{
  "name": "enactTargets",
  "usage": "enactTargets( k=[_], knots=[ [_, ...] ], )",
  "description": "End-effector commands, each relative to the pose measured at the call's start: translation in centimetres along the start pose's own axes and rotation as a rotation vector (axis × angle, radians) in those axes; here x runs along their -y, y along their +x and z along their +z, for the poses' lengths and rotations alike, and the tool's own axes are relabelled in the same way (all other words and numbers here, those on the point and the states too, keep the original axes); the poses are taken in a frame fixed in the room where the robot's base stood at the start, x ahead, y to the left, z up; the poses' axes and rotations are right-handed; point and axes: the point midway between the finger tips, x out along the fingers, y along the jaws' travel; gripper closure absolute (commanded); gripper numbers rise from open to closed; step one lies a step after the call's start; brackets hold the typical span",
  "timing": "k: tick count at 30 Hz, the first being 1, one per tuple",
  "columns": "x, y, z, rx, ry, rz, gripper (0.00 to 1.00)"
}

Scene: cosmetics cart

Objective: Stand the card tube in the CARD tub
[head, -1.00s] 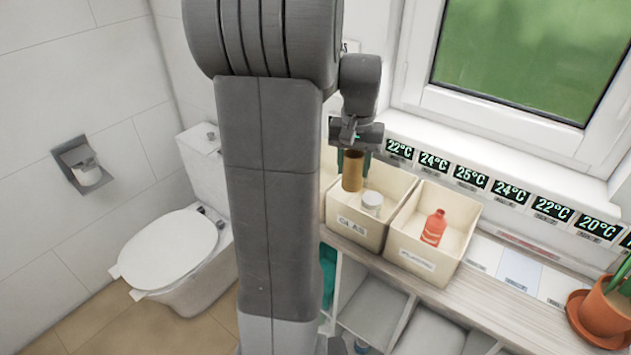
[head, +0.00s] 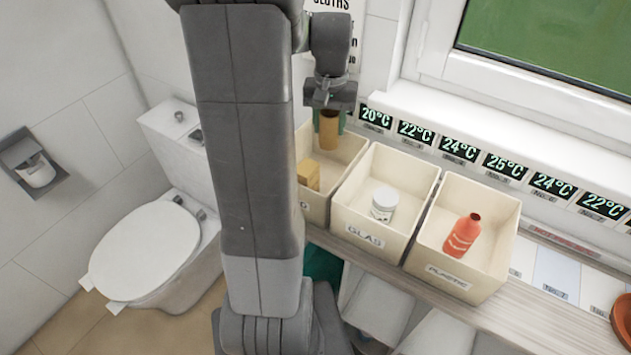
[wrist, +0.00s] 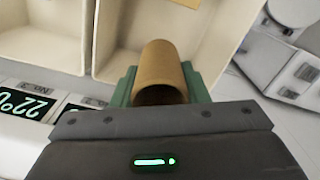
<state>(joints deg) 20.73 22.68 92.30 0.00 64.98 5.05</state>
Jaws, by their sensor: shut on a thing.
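The brown card tube (head: 328,130) is upright in my gripper (head: 329,122), whose green fingers are shut on it. The tube also shows in the wrist view (wrist: 160,70), between the fingers of my gripper (wrist: 160,85). In the head view the tube is over the back part of the leftmost tub (head: 352,157), whose label shows only a final "D"; my arm hides the rest. A tan cardboard block (head: 308,174) is in that tub. I cannot tell how far the tube's lower end is above the tub floor.
The GLAS tub (head: 345,237) holds a white jar (head: 384,204). The PLASTIC tub (head: 440,277) holds a red bottle (head: 463,236). Temperature displays (head: 459,148) line the ledge behind the tubs. A toilet (head: 150,245) stands at left.

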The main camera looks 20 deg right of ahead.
Motion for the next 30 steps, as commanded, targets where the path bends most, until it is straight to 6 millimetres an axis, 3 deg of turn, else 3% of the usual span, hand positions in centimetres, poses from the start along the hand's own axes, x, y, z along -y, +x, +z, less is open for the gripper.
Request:
enactTargets(
  k=[9,21,30],
  knots=[
    [0.0,5.3,0.1,0.006,0.0,0.001,0.8],
    [0.0,9.9,0.1,0.003,0.0,0.0,0.8],
    [0.0,10.3,0.0,0.0,0.0,0.0,0.8]
  ],
)
